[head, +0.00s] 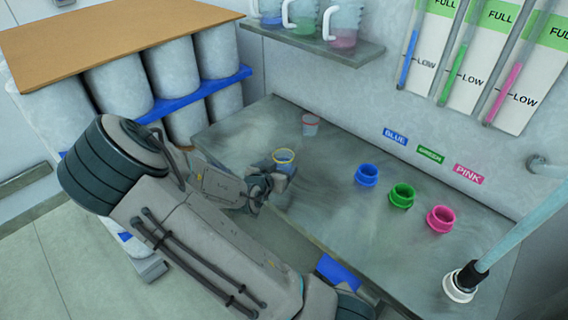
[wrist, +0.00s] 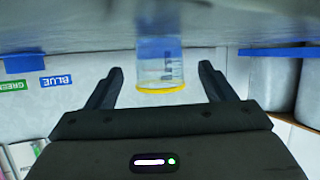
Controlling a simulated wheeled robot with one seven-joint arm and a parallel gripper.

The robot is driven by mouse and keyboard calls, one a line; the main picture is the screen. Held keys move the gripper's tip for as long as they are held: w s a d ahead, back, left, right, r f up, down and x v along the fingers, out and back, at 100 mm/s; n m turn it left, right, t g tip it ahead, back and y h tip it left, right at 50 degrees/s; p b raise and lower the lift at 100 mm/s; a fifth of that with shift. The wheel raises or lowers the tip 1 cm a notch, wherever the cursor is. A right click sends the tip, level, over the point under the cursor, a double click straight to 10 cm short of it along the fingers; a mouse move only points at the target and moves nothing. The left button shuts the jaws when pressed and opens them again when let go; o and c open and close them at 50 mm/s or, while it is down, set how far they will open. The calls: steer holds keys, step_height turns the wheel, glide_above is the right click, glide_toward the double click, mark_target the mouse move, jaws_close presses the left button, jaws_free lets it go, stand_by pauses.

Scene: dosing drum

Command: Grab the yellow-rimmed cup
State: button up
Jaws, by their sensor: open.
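The yellow-rimmed cup (head: 284,158) stands on the grey counter in the head view, right at the end of my arm. It is clear, with a bluish look. In the wrist view the cup (wrist: 160,66) appears upside down, with its yellow rim toward my palm side. My gripper (wrist: 159,72) is open, with one finger on each side of the cup and a visible gap to both. In the head view my gripper (head: 268,182) partly hides the cup's lower part.
A pink-rimmed cup (head: 310,124) stands behind on the counter (head: 330,205). Blue (head: 366,175), green (head: 402,195) and pink (head: 440,218) ring-shaped ports are to the right. Handled jugs (head: 340,25) sit on a wall shelf (head: 320,46). A light-blue pole (head: 520,230) rises at the right.

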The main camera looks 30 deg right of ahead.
mark_target(280, 162)
steer(key=shift+f+x, duration=0.15)
steer(key=shift+x, duration=0.95)
steer(key=shift+f+x, duration=0.15)
steer(key=shift+x, duration=0.95)
steer(key=shift+s, duration=0.1)
steer(key=c, duration=1.1)
steer(key=shift+r, duration=0.15)
steer(key=shift+a+r, duration=0.1)
steer(key=shift+r, duration=1.8)
steer(key=s+d+r+b, duration=0.1)
steer(key=s+r, duration=0.1)
steer(key=s, duration=0.1)
steer(key=s+d+r+b, duration=0.1)
steer(key=s+d+r, duration=0.1)
steer(key=s+r, duration=0.1)
steer(key=s+d+r+b, duration=0.2)
steer(key=s, duration=0.1)
steer(key=shift+s+d+r, duration=0.1)
steer(key=shift+s+r, duration=0.1)
steer(key=shift+s, duration=0.05)
